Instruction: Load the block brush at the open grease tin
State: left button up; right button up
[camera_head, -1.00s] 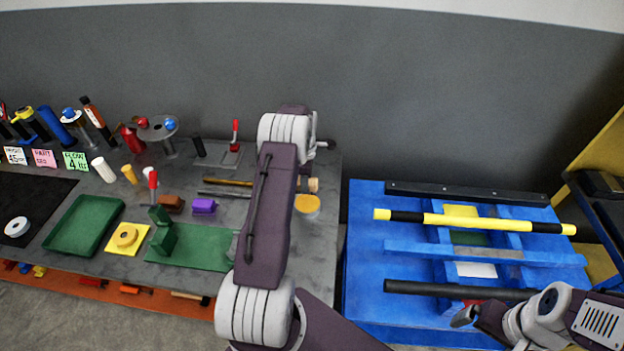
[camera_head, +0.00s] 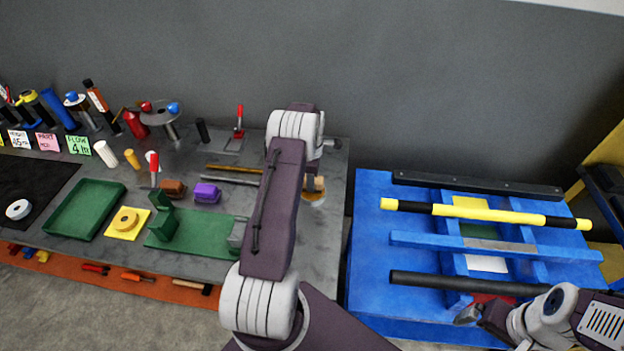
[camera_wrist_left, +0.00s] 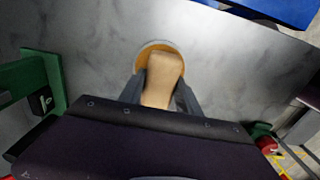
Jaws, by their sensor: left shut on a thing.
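The block brush (camera_head: 318,184), a pale wooden block, is held in my left gripper (camera_head: 315,172), which is mostly hidden behind my own arm. In the left wrist view the brush (camera_wrist_left: 163,82) sits between the two grey fingers of the gripper (camera_wrist_left: 161,92). The open grease tin (camera_head: 315,198), round with orange-yellow contents, lies under the brush. It also shows in the left wrist view (camera_wrist_left: 143,58), partly covered by the brush's far end. Whether the brush touches the grease cannot be told. My right gripper (camera_head: 470,315) is at the lower right over the blue fixture, its opening unclear.
A green fixture (camera_head: 205,235) and purple block (camera_head: 207,193) stand left of my arm. A green tray (camera_head: 88,208) and yellow plate (camera_head: 127,223) are farther left. The blue frame (camera_head: 372,250) with a yellow-black bar (camera_head: 485,213) stands right. Bare bench surrounds the tin.

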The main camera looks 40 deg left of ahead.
pick_arm(q)
jog(key=shift+f+b, duration=0.4)
jog(key=shift+f, duration=0.15)
dwell(1.5)
notch_tip(320, 180, up, 7)
jog(key=p, duration=0.5)
jog(key=shift+r, duration=0.1)
dwell(0.7)
